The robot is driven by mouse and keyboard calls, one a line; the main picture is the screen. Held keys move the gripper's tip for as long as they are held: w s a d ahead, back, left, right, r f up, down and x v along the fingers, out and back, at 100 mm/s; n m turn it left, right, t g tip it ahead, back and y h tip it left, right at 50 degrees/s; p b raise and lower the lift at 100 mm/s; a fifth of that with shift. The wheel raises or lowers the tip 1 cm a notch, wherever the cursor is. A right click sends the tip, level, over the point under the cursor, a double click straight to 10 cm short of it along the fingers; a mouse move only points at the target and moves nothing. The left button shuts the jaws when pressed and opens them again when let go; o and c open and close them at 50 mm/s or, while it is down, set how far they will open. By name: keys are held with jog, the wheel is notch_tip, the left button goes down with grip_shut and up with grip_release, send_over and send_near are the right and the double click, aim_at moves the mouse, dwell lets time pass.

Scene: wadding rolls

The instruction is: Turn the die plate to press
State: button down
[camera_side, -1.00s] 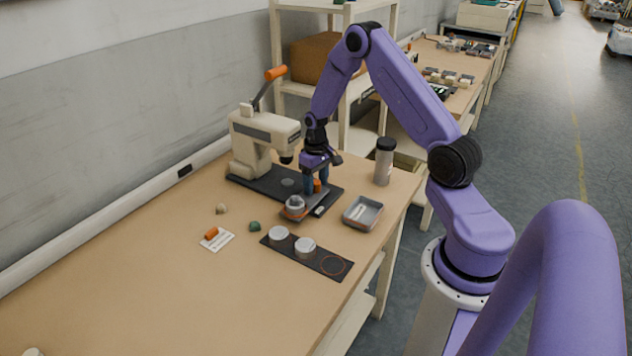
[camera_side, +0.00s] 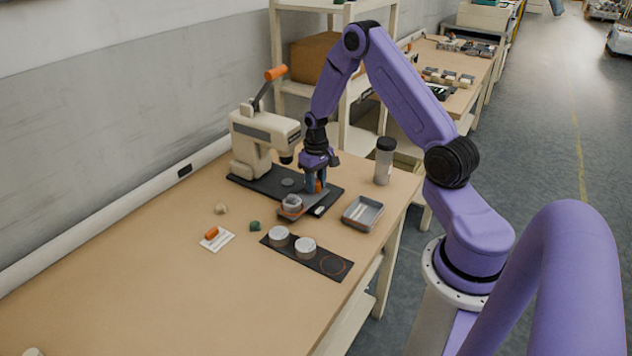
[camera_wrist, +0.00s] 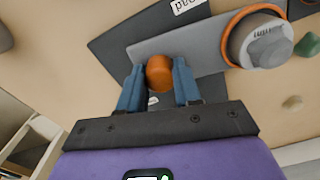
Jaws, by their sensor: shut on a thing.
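The beige press (camera_side: 262,140) stands on a black base plate (camera_side: 262,184) near the wall, its orange-ended lever raised. The grey die plate (camera_wrist: 195,43) is a flat bar lying over the base's near corner. My gripper (camera_wrist: 159,80) is shut on the orange knob (camera_wrist: 159,73) at one end of the bar, a blue finger on each side. The other end carries a grey metal cup (camera_wrist: 258,38) in an orange ring; in the side view this cup (camera_side: 292,202) sits out to the front of the press head, not under it. My gripper (camera_side: 316,187) partly hides the knob there.
A black mat (camera_side: 318,264) holds two pale canisters (camera_side: 279,235) and an empty orange circle. A metal tray (camera_side: 363,213) and a dark-lidded bottle (camera_side: 384,163) stand to the right. Small stones (camera_side: 255,225) and a card (camera_side: 217,239) lie left.

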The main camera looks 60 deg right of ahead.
jog(key=shift+m, duration=8.5)
jog(key=c, duration=0.8)
grip_release()
